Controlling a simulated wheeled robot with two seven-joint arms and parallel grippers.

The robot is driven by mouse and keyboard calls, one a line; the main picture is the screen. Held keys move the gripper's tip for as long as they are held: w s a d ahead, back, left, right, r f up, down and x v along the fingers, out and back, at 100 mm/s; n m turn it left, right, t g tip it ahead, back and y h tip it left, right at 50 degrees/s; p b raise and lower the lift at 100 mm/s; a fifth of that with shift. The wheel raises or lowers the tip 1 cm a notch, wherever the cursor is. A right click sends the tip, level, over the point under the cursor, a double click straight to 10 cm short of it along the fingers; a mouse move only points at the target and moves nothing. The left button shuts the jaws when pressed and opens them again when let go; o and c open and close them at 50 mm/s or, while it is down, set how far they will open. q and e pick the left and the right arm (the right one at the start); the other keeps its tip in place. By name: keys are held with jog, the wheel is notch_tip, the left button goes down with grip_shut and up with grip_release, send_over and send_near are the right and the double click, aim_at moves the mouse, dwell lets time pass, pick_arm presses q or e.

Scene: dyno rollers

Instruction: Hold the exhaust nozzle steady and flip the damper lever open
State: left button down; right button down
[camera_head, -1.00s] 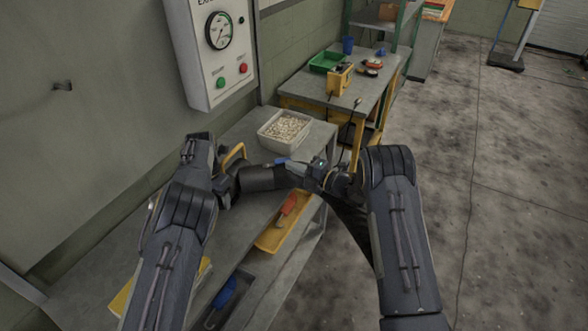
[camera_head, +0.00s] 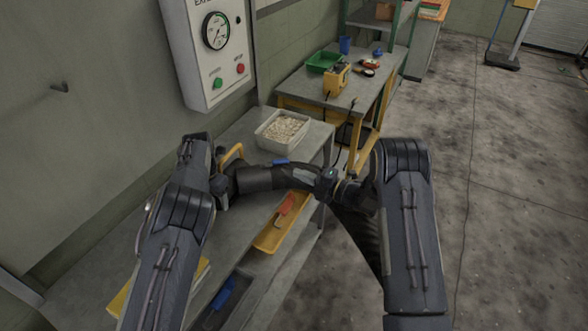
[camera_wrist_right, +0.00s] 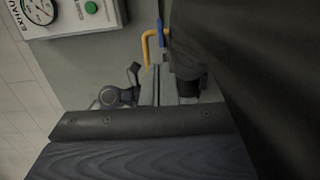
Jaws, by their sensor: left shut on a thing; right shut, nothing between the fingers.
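The exhaust nozzle (camera_head: 262,179) is a dark cylinder lying crosswise above the bench, with a yellow handle (camera_head: 233,153) at its left end. The blue damper lever (camera_head: 281,161) lies along its top; whether it is open is unclear. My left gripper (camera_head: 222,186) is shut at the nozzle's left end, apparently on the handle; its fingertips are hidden. My right gripper (camera_head: 318,177) is shut and empty at the nozzle's right side, apart from the lever. The right wrist view shows the handle (camera_wrist_right: 146,46) and the blue lever (camera_wrist_right: 159,36) near the dark hose (camera_wrist_right: 225,60).
The grey bench (camera_head: 235,132) carries a white tray (camera_head: 282,131) of pale pieces. A yellow tray (camera_head: 273,236) lies below the nozzle. A gauge panel (camera_head: 209,55) hangs on the wall. The floor at right is open.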

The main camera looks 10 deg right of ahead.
pick_arm(q)
jog(key=shift+s+a+f, duration=0.1)
jog(key=shift+s+f, duration=0.15)
jog(key=shift+f, duration=0.05)
pick_arm(e)
jog(key=s+d, duration=0.2)
jog(key=d, duration=0.5)
jog(key=shift+d, duration=0.3)
jog(key=shift+s+f, duration=0.1)
pick_arm(q)
jog(key=shift+c, duration=1.4)
grip_release()
jog(key=shift+w, duration=0.1)
jog(key=shift+o, duration=0.2)
jog(key=shift+r, duration=0.15)
